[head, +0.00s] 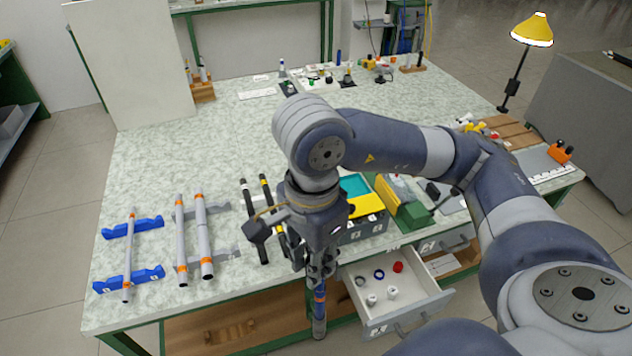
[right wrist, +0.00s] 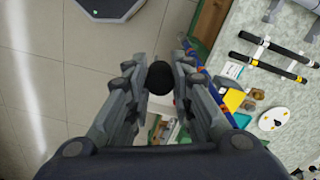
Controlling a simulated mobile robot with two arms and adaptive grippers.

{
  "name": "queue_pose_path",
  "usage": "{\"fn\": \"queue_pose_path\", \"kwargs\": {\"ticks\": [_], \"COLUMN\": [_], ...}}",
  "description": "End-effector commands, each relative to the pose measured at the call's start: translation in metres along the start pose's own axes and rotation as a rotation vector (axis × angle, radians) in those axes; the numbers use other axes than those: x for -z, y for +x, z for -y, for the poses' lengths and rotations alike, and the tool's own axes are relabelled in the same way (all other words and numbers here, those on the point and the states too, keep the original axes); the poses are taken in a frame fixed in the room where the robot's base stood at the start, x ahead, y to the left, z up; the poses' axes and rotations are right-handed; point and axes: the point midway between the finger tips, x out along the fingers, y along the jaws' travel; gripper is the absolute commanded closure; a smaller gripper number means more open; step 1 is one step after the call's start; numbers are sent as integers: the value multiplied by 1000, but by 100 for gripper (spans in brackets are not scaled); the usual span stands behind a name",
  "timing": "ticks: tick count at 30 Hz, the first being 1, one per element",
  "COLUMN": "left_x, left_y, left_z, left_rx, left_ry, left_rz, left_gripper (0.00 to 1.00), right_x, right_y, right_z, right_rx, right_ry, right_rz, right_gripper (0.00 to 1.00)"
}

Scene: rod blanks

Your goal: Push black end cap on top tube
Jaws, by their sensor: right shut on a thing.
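My right gripper (head: 318,275) points down at the table's front edge. In the right wrist view its fingers (right wrist: 160,85) close around a dark, round black end cap (right wrist: 159,78). A grey piece with blue and orange (head: 319,312) shows below the fingers in the head view; I cannot tell whether it is held. At left, a slim grey tube (head: 128,255) with orange rings lies on two blue cradles (head: 130,278). Two more grey tubes, a thinner one (head: 181,240) and a thicker one (head: 204,238), lie beside it. I cannot tell which is the top tube. My left gripper is out of view.
Two black rods with white and yellow bands (right wrist: 273,55) lie near the gripper. An open drawer (head: 395,310) with small caps juts out right of it. A yellow and green block (head: 400,205) stands behind the drawer. The table's left middle (head: 150,165) is clear.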

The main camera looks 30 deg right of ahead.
Motion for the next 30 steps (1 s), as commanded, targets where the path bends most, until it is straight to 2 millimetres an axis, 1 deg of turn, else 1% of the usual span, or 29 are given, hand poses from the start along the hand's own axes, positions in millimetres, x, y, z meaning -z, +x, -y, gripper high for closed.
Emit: {"fn": "queue_pose_path", "kwargs": {"ticks": [1, 3, 5, 8, 11, 13, 21, 24, 30], "left_x": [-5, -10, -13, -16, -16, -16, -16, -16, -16], "left_y": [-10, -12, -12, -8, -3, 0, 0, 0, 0], "left_z": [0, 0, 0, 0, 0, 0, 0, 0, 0], "left_rx": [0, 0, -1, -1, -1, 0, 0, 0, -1], "left_ry": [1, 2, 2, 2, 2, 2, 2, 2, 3], "left_rz": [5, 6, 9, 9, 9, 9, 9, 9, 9], "left_gripper": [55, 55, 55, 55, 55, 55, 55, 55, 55], "right_x": [0, 0, 1, 9, 25, 38, 87, 99, 108], "right_y": [-11, -15, -16, -14, -10, -8, -5, -3, -2], "right_z": [-2, -3, -3, 4, 19, 32, 82, 94, 104], "right_rx": [0, 0, 0, 0, -1, -1, -1, 0, 2], "right_ry": [19, 40, 52, 65, 69, 70, 65, 61, 58], "right_rz": [-1, -2, -2, -3, -3, -3, -2, -2, -2], "right_gripper": [87, 87, 87, 87, 87, 87, 87, 87, 87]}}
